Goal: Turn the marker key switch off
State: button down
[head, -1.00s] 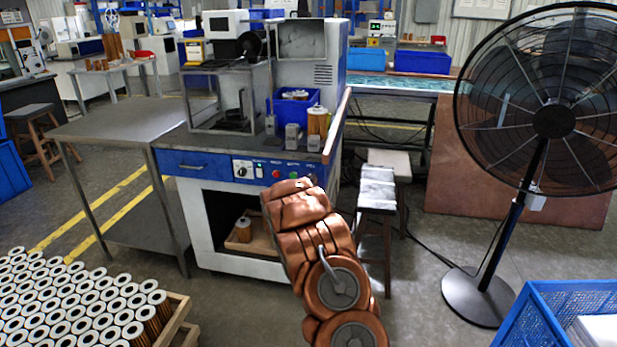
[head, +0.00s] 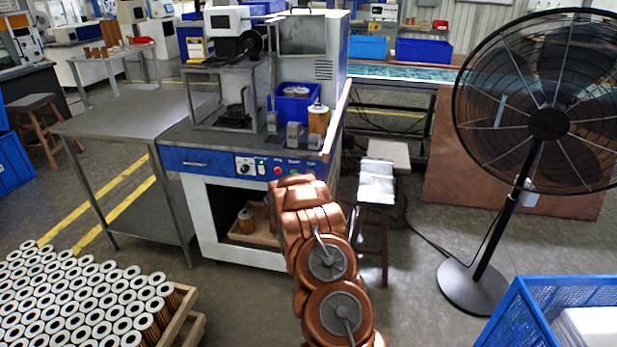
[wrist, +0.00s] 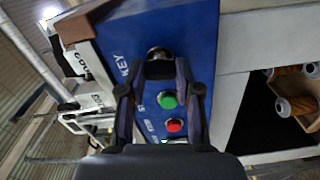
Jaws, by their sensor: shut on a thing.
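The key switch (wrist: 158,54) is a round metal piece on the blue control panel (wrist: 185,35), beside the printed word KEY, in the wrist view. My gripper (wrist: 159,70) is right at it, shut on the key switch. The dark fingertips cover part of it, so its turned position cannot be read. A green button (wrist: 168,100) and a red button (wrist: 174,125) sit on the same panel between the fingers. In the head view the panel (head: 215,164) runs along the machine's front. My copper arm reaches to its right part, and the gripper and key switch are hidden there.
A black knob (head: 245,166) sits further left on the panel. A steel table (head: 120,120) adjoins the machine on the left. Stools (head: 376,190) and a large fan (head: 548,123) stand right. Cartridges (head: 80,300) fill the lower left. A blue crate (head: 530,310) is lower right.

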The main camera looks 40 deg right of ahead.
jog(key=shift+n+p, duration=0.35)
jog(key=shift+n, duration=0.45)
jog(key=c, duration=0.8)
grip_release()
jog(key=v, duration=1.2)
